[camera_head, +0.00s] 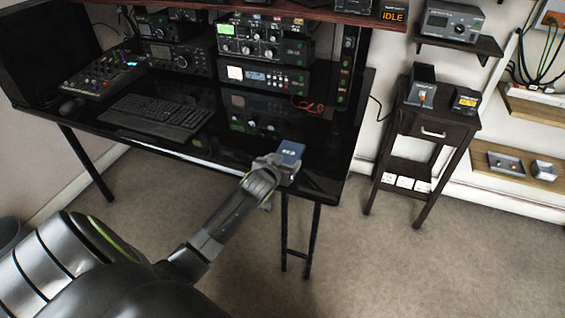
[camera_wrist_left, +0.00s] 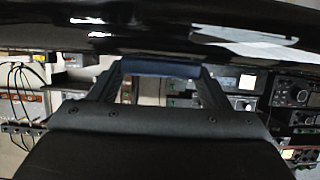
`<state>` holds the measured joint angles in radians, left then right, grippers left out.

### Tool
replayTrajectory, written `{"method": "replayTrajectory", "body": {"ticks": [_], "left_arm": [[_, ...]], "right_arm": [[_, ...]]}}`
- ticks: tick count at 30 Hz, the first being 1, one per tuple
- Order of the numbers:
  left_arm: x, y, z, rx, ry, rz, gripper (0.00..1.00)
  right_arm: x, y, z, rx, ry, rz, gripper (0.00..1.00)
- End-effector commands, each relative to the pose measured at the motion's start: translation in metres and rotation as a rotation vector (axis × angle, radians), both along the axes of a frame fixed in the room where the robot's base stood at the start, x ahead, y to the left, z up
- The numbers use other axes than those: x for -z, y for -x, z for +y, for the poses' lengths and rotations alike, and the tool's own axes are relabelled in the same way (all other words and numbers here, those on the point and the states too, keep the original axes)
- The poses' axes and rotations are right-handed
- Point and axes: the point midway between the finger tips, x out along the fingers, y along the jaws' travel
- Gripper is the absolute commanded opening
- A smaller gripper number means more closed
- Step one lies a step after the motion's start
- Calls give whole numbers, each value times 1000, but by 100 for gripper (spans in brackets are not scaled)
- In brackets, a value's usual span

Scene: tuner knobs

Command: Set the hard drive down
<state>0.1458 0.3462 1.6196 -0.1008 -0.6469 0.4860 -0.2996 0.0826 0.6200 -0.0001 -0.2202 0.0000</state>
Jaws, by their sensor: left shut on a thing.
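The hard drive (camera_head: 290,150) is a small blue box with a pale mark on its face, at the front right part of the black desk (camera_head: 325,180) in the head view. My left gripper (camera_head: 279,164) is shut on it. In the left wrist view the hard drive (camera_wrist_left: 160,67) is a dark blue bar between the two fingertips of my left gripper (camera_wrist_left: 160,75). The glossy desk surface is close to it there. I cannot tell whether the drive touches the desk. My right gripper is not in view.
A keyboard (camera_head: 155,115) and a mouse (camera_head: 70,107) lie on the desk to the left. Stacked radio units (camera_head: 262,76) stand behind the drive. A dark side table (camera_head: 436,122) stands to the right. The desk's front right corner around the drive is mostly bare.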

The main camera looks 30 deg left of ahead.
Motion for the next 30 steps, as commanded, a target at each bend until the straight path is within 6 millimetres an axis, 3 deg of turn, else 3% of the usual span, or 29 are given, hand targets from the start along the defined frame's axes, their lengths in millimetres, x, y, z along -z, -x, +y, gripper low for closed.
{"method": "replayTrajectory", "body": {"ticks": [9,10,14,24,30], "left_arm": [[2,0,0,0,0,-1,43],[2,0,0,0,0,0,75],[2,0,0,0,0,0,92],[-2,0,0,0,0,-1,92],[-8,17,-4,0,0,0,92]], "right_arm": [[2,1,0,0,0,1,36],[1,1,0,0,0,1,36],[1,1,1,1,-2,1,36],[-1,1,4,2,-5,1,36],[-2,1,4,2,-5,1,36]]}}
